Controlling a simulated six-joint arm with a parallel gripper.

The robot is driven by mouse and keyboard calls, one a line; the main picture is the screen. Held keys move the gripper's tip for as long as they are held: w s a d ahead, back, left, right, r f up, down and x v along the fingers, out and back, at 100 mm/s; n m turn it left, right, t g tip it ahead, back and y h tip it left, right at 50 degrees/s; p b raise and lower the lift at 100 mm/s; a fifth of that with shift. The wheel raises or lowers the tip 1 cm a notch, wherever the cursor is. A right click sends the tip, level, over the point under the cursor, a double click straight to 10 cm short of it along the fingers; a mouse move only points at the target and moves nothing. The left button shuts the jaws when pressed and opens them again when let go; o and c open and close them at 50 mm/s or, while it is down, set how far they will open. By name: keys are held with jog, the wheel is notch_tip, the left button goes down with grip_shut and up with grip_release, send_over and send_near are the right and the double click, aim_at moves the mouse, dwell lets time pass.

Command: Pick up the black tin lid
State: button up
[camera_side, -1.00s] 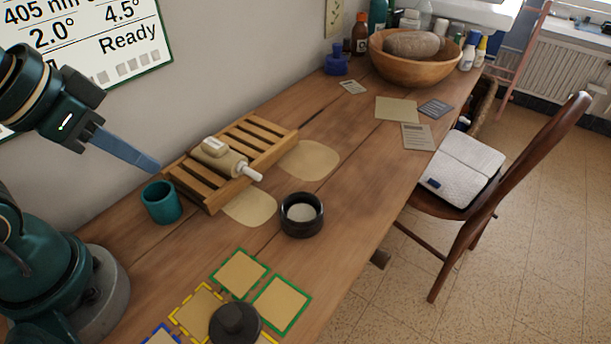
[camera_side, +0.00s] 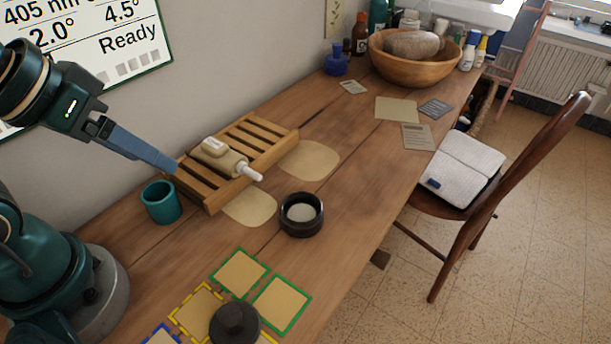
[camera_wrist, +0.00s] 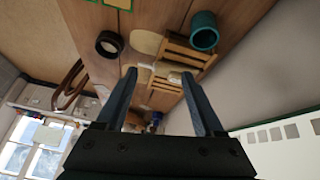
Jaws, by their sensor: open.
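The black tin lid (camera_side: 235,324), dark and round with a raised knob, lies at the bottom edge of the side view on the coloured squares. I do not make it out in the wrist view. An open round black tin (camera_side: 301,216) with pale contents stands on the table beyond it; it also shows in the wrist view (camera_wrist: 109,44). My gripper (camera_side: 175,168) is up at the left near the wooden rack, well away from the lid. In the wrist view its two fingers (camera_wrist: 161,74) are apart with nothing held between them.
A slatted wooden rack (camera_side: 270,135) holds a cream bottle-like thing (camera_side: 222,155). A teal cup (camera_side: 161,202) stands beside the rack. Green-edged squares (camera_side: 281,304) lie by the lid. A wooden bowl (camera_side: 425,67) stands at the far end. The table's right side is mostly clear.

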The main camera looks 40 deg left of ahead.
jog(key=n, duration=0.1)
jog(key=n+g, duration=0.1)
jog(key=g, duration=0.5)
send_over(229, 314)
notch_tip(229, 314, down, 9)
jog(key=shift+w+a+f, duration=0.1)
jog(key=shift+f, duration=2.7)
jog(key=shift+c, duration=0.3)
